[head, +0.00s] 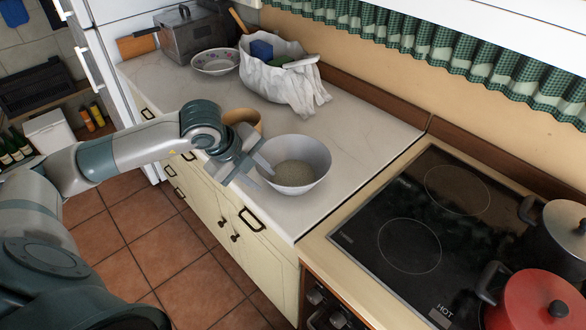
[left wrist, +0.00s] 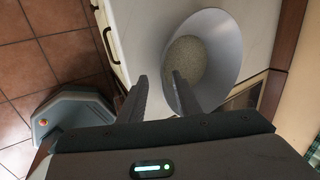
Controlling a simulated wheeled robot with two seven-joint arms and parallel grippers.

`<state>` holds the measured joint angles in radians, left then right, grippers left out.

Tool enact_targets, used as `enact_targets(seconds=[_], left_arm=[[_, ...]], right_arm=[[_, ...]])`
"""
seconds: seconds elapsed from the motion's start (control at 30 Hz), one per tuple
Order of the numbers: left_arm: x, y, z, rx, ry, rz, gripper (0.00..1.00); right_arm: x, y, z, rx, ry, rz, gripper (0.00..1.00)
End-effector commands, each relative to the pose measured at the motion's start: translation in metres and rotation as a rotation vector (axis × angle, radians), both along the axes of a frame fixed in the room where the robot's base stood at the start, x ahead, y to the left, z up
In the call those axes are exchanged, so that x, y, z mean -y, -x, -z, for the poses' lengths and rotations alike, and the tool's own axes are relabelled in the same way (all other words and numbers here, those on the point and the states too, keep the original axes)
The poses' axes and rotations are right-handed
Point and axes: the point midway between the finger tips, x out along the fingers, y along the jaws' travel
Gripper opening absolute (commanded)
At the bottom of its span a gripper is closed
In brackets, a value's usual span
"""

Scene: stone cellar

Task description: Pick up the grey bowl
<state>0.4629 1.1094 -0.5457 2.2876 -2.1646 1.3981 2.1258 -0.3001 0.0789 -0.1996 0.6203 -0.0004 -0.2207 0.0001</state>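The grey bowl (head: 315,163) stands upright on the white counter near its front edge, with a speckled beige-grey fill or bottom inside. It also shows in the left wrist view (left wrist: 222,58). My left gripper (head: 248,176) is open at the bowl's left side. In the left wrist view its two fingers (left wrist: 160,77) are apart, with the bowl's near wall seen between them. One finger overlaps the bowl's inside and the other lies outside. I cannot tell whether either finger touches it. My right gripper is not in view.
An orange-brown bowl (head: 243,118) stands just behind my left gripper. A white bag (head: 282,82), a patterned bowl (head: 215,68) and a metal box (head: 190,35) are further back. A black hob (head: 410,245) with a red pot (head: 535,302) is on the right. Counter behind the grey bowl is clear.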

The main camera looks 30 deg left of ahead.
Motion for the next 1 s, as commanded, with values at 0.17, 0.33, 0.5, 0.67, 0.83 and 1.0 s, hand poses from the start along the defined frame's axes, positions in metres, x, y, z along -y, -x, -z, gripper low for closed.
enact_targets(seconds=[0.17, 0.33, 0.5, 0.67, 0.83, 1.0], left_arm=[[0.005, -0.011, 0.010, -0.004, 0.003, -0.001, 0.30], [0.009, -0.021, 0.028, -0.003, 0.003, 0.000, 0.30], [0.010, -0.025, 0.038, 0.000, 0.001, 0.000, 0.30], [0.010, -0.025, 0.038, 0.000, 0.001, 0.000, 0.30], [0.010, -0.025, 0.038, -0.002, 0.002, 0.000, 0.30], [0.010, -0.025, 0.038, -0.002, 0.002, 0.000, 0.16]], right_arm=[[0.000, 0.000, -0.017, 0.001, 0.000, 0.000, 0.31], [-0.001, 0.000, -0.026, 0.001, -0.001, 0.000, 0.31], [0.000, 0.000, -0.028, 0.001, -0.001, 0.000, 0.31], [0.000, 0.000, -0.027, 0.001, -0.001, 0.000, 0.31], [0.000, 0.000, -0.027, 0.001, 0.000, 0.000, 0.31], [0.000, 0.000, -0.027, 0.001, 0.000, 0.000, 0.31]])
